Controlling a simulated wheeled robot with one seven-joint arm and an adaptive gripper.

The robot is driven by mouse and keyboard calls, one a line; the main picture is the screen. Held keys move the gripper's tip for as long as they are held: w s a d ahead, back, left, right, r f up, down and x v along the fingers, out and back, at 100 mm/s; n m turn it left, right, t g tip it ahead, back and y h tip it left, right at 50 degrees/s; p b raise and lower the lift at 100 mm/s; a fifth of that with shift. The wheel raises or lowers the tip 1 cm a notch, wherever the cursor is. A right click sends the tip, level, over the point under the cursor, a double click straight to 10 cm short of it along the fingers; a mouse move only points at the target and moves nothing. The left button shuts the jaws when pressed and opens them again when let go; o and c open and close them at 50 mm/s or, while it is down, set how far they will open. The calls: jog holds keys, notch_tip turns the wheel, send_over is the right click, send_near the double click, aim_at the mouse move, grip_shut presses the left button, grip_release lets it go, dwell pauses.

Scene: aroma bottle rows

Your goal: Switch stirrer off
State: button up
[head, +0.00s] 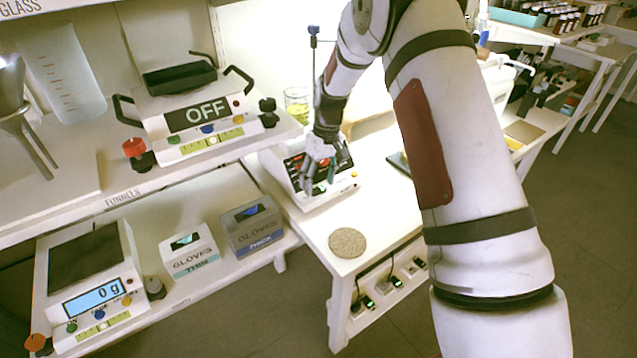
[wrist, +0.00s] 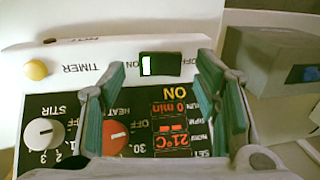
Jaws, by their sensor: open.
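The stirrer (head: 293,188) is a white hotplate unit with a dark front panel, on the white bench in the head view. The wrist view shows its panel upside down: a white STIR knob (wrist: 43,133), a red HEAT knob (wrist: 116,138), and a lit orange display (wrist: 172,140) reading ON, 21°C and 0 min. A small black rocker switch (wrist: 160,66) with a white mark at its left end sits on the white front edge, beside an OFF label. My gripper (wrist: 161,75) is open and empty, fingers apart over the panel near the switch. Contact cannot be told.
A yellow TIMER button (wrist: 36,70) is left of the switch. A glass beaker (head: 297,103) stands behind the stirrer, and a round cork mat (head: 347,242) lies in front. A balance (head: 190,115) and glove boxes (head: 250,226) occupy the shelves at left.

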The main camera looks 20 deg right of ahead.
jog(key=shift+a+f, duration=0.1)
jog(key=shift+f, duration=0.45)
